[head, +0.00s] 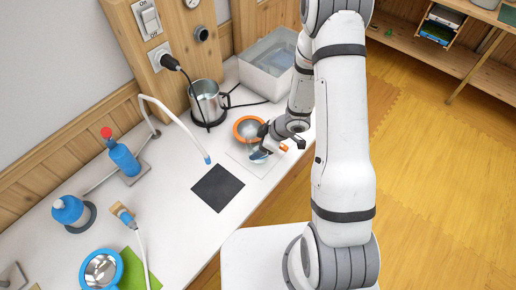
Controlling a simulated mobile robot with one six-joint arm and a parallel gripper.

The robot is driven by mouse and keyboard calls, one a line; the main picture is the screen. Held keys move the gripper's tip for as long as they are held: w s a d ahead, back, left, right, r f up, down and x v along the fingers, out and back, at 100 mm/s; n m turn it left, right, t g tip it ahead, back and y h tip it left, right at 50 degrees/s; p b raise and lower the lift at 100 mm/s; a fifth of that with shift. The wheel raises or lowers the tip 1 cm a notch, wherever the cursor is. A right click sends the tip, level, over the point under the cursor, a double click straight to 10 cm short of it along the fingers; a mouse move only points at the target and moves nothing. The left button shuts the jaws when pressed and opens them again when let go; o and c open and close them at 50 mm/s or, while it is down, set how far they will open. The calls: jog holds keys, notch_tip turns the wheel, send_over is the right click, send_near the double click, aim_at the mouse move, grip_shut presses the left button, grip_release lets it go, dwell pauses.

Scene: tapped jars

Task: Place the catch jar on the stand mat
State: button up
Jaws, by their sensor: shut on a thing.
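My gripper (276,141) is at the right part of the white counter, in front of the orange-rimmed bowl. It is shut on a small clear, pale jar (259,155), seemingly the catch jar, which the gripper partly hides. The jar is over a faint outlined pale square; I cannot tell whether it touches the counter. A dark grey square mat (218,188) lies bare on the counter, to the left of and nearer than the jar; it may be the stand mat. A green mat (134,271) lies partly under a blue-rimmed bowl (101,269) at the lower left.
The orange-rimmed bowl (249,129) stands close behind my gripper. A metal jug (208,101) on a black base and a white basin (267,66) stand at the back. A bent white tube (178,119) ends near the dark mat. Blue bottles (124,158) stand at left.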

jog(key=shift+f, duration=1.3)
jog(key=shift+f, duration=0.1)
jog(key=shift+f, duration=0.15)
jog(key=o, duration=1.1)
